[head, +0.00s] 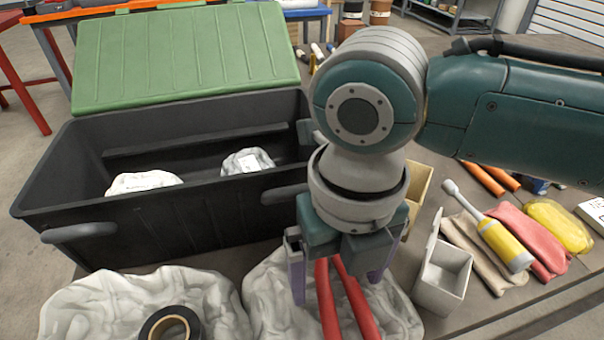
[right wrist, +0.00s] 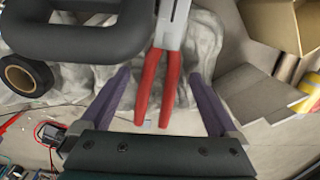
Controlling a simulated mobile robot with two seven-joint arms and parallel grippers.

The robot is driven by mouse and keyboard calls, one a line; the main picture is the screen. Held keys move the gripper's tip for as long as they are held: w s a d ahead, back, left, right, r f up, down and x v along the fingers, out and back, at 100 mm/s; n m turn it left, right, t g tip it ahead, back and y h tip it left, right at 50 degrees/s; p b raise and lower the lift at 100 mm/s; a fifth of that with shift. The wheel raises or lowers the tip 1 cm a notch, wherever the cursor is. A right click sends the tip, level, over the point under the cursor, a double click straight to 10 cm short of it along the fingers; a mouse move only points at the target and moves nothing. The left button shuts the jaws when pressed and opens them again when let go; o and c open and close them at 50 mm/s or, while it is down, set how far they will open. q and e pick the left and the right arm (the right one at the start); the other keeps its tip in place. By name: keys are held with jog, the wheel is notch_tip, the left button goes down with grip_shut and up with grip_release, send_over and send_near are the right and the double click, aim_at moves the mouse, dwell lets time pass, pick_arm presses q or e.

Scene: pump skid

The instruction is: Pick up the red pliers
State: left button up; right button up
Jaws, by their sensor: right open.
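The red pliers (head: 357,305) lie on a crumpled white cloth or bag (head: 265,290) at the front of the bench. In the right wrist view the red handles of the pliers (right wrist: 149,85) point toward my gripper, and their grey metal head points away. My right gripper (head: 337,288) is open above the pliers, with one purple finger on each side of the handles. The right wrist view shows the open fingers (right wrist: 160,76) apart from the handles, with nothing held. In the head view the gripper hides the head of the pliers. My left gripper is not in view.
A black crate (head: 190,225) with a raised green lid (head: 185,60) stands behind left; its handle is close to my gripper. A black tape roll (head: 170,325) lies left. A small grey open box (head: 442,277), yellow-handled tool (head: 505,245) and cloths lie right.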

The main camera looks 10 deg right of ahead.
jog(key=c, duration=1.3)
jog(key=shift+r, duration=0.15)
